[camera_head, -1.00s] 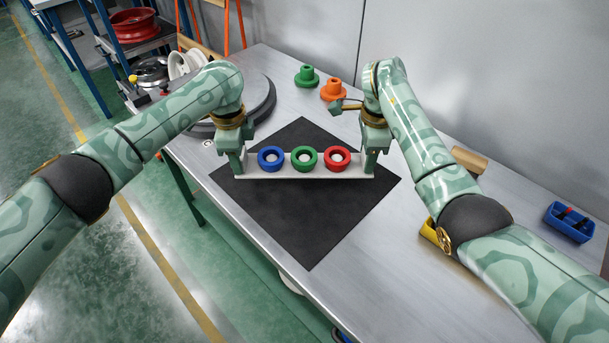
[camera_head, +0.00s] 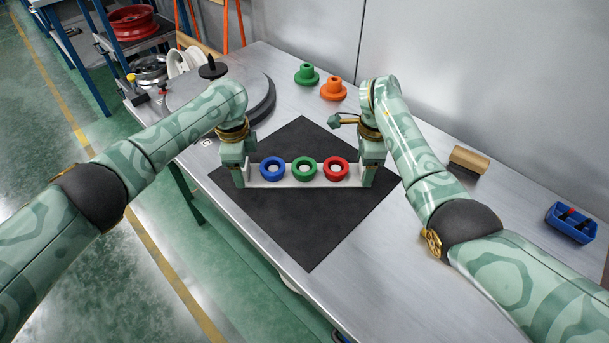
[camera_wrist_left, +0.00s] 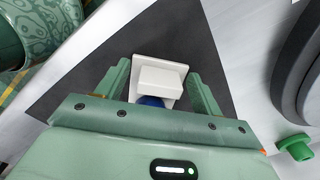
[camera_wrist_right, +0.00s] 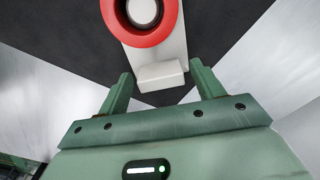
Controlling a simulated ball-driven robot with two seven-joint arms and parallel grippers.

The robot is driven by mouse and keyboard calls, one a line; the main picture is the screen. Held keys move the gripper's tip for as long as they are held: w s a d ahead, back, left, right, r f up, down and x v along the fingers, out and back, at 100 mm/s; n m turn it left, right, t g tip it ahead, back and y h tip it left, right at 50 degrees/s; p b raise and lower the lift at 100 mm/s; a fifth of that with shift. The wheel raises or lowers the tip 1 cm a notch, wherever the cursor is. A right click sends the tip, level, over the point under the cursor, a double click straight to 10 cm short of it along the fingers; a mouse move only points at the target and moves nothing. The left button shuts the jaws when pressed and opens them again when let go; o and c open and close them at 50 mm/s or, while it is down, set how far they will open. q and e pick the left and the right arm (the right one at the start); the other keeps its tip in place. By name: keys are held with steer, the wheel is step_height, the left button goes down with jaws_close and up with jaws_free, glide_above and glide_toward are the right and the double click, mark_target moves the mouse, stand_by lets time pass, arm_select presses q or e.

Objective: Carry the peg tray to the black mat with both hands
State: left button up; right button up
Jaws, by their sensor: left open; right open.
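The white peg tray (camera_head: 290,182) is over the black mat (camera_head: 312,228), and it looks to rest on it. It carries a blue ring (camera_head: 272,168), a green ring (camera_head: 305,168) and a red ring (camera_head: 336,168) in a row. My left gripper (camera_head: 241,180) is at the tray's left end; in the left wrist view its open fingers (camera_wrist_left: 163,88) stand either side of the white end block (camera_wrist_left: 160,80). My right gripper (camera_head: 369,178) is at the right end; in the right wrist view its open fingers (camera_wrist_right: 160,88) flank the other end block (camera_wrist_right: 161,75), with gaps.
A grey round turntable (camera_head: 240,95) stands at the back left of the metal table. A green spindle (camera_head: 306,75) and an orange spindle (camera_head: 333,88) stand behind the mat. A wooden block (camera_head: 469,160) and a blue bin (camera_head: 571,222) are on the right.

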steer(key=shift+r, duration=0.15)
arm_select(q)
step_height(320, 180, up, 12)
arm_select(e)
step_height(320, 180, up, 12)
steer(key=shift+s, duration=0.15)
stand_by(0.4)
arm_select(q)
steer(key=shift+s, duration=0.1)
